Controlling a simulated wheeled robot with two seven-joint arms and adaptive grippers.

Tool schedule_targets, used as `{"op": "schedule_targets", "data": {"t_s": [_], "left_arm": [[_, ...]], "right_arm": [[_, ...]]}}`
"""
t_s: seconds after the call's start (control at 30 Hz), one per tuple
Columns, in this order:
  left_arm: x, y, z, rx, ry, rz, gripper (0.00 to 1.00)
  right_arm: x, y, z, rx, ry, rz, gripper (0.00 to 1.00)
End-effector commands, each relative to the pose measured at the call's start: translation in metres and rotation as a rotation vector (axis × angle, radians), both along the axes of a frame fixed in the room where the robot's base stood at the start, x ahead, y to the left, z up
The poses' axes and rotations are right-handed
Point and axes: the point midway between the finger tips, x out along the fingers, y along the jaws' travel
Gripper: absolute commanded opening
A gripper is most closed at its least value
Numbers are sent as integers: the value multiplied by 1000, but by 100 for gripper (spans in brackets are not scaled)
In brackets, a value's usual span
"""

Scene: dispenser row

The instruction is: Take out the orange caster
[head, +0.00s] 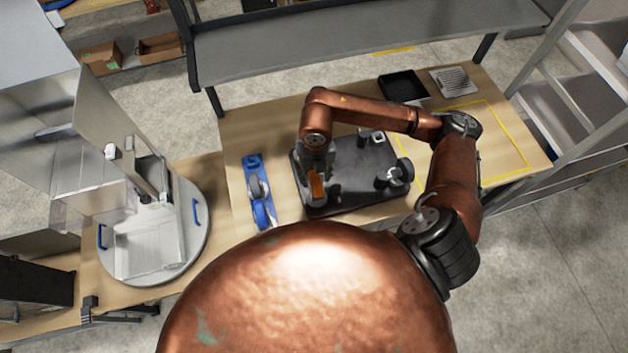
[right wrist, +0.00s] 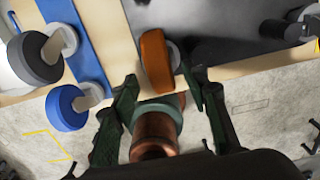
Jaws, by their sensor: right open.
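The orange caster (head: 316,187) stands at the left front of a dark tray (head: 345,205) on the wooden table. In the right wrist view the orange caster (right wrist: 156,62) shows its wheel upright, with a grey part beside it. My right gripper (head: 317,168) is over the caster and partly hides it in the head view. In the right wrist view my right gripper (right wrist: 158,78) is open, one finger on each side of the wheel's near end. I cannot tell whether either finger touches it. My left gripper is not in view.
A blue strip (head: 252,162) with grey and blue casters lies just left of the tray. Other dark casters (head: 396,174) stand on the tray. A black bin (head: 403,86) is behind. A round grey stand (head: 197,255) is at left. The yellow-outlined area (head: 500,150) is clear.

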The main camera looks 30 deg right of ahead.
Motion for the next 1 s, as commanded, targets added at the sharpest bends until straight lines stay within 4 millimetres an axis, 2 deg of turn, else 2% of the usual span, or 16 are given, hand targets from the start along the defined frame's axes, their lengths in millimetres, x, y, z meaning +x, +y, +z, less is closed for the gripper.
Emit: {"op": "schedule_targets", "data": {"t_s": [0.03,0.17,0.37,0.7,1.0], "left_arm": [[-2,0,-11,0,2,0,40],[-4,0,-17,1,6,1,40],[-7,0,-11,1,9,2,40],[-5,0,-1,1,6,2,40],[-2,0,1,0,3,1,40]], "right_arm": [[-1,-1,-11,0,0,-2,42],[-1,-1,-17,2,0,-3,42],[-2,0,-33,4,5,-2,42],[-1,1,-81,6,3,1,42],[-1,1,-94,5,1,3,42]]}}
